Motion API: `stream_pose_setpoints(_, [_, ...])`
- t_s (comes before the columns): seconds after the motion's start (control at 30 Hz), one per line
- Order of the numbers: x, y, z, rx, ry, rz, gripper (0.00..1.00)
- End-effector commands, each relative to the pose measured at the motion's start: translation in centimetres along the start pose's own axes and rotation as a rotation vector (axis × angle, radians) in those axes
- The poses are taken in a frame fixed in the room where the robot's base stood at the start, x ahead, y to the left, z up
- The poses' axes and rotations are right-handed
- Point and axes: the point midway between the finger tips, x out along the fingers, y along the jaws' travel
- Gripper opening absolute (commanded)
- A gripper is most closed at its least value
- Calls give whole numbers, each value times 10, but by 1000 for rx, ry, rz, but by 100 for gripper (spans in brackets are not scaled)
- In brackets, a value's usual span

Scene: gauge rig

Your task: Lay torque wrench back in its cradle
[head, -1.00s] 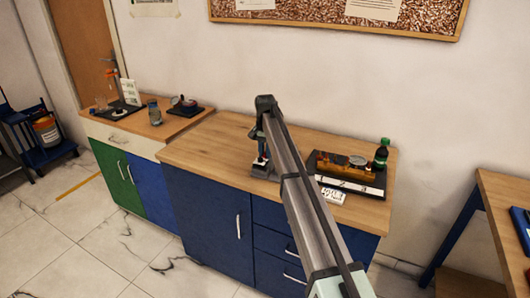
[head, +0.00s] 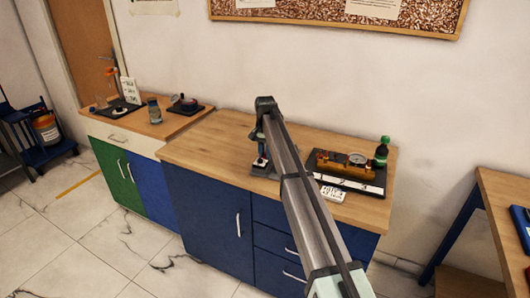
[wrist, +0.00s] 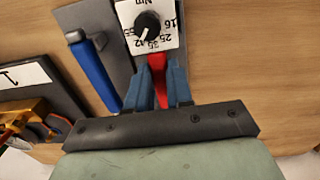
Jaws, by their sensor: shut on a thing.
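My gripper (wrist: 160,88) has blue-grey fingers closed on a red part (wrist: 158,72) just below a white dial plate. The dial plate (wrist: 166,22) is marked Nm, with a black knob (wrist: 147,24). A long blue bar (wrist: 93,75) with a dark end lies left of the fingers, over a grey plate (wrist: 104,18). I cannot tell for sure whether the red part or the blue bar belongs to the torque wrench, or which part is its cradle. In the head view my arm hides much of this spot; the grey base (head: 262,171) shows beside it.
A dark tray (head: 374,186) with a brass-coloured gauge block (head: 341,161) stands to the right, with a green bottle (head: 382,151) behind. A white tag (head: 333,194) lies in front of it. The wooden worktop (head: 205,150) is clear to the left.

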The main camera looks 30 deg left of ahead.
Motion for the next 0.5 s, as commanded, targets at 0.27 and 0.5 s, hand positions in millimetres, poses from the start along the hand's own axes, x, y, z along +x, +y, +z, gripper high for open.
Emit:
stream_pose_setpoints(0.27, [3,0,0,0,1,0,0])
stream_pose_setpoints(0.5, [3,0,0,0,0,0,26])
